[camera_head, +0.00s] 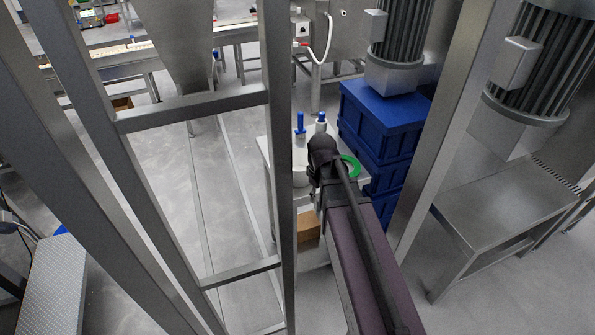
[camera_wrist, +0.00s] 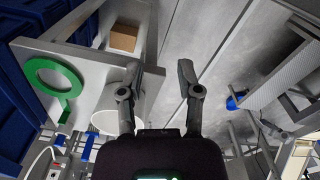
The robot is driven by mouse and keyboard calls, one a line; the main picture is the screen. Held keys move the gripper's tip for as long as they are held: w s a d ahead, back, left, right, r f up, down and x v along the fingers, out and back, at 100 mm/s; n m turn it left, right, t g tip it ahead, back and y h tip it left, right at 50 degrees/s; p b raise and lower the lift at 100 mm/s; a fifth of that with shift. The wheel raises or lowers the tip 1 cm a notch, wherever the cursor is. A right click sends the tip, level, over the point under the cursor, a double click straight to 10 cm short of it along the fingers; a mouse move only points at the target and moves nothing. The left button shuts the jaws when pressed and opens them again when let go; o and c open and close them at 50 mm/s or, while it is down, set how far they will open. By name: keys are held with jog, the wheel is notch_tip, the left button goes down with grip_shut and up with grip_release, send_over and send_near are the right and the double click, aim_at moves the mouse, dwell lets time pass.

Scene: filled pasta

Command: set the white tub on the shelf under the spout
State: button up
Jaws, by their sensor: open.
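The white tub (camera_wrist: 106,122) stands on a pale table, beside the left finger in the wrist view and partly hidden by it. In the head view the tub (camera_head: 299,172) shows only in part, between a steel post and my wrist. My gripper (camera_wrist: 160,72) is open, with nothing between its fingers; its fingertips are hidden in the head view. A steel hopper (camera_head: 178,40) narrows downward at the upper left of the head view. I cannot make out for sure the spout or the shelf under it.
A green ring (camera_head: 350,166) lies on the table by my wrist. Blue crates (camera_head: 385,125) are stacked to its right. A cardboard box (camera_head: 308,227) sits below the tabletop. A steel post (camera_head: 277,120) stands close left of my arm. Bare floor (camera_wrist: 205,35) shows right of the table.

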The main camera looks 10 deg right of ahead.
jog(key=w+d+r+n+p, duration=0.1)
jog(key=w+d+n, duration=0.1)
jog(key=w+n, duration=1.6)
jog(key=w, duration=0.4)
jog(key=shift+r+n, duration=0.15)
jog(key=shift+n, duration=0.15)
notch_tip(320, 180, down, 9)
jog(key=b, duration=0.8)
jog(key=shift+r, duration=0.2)
jog(key=shift+f+b, duration=0.15)
jog(key=shift+b, duration=0.15)
jog(key=f+b, duration=0.1)
jog(key=s+f+b, duration=0.1)
jog(key=b, duration=0.1)
jog(key=shift+a+f, duration=0.1)
jog(key=shift+f, duration=0.3)
jog(key=shift+f+b, duration=1)
jog(key=shift+f, duration=0.05)
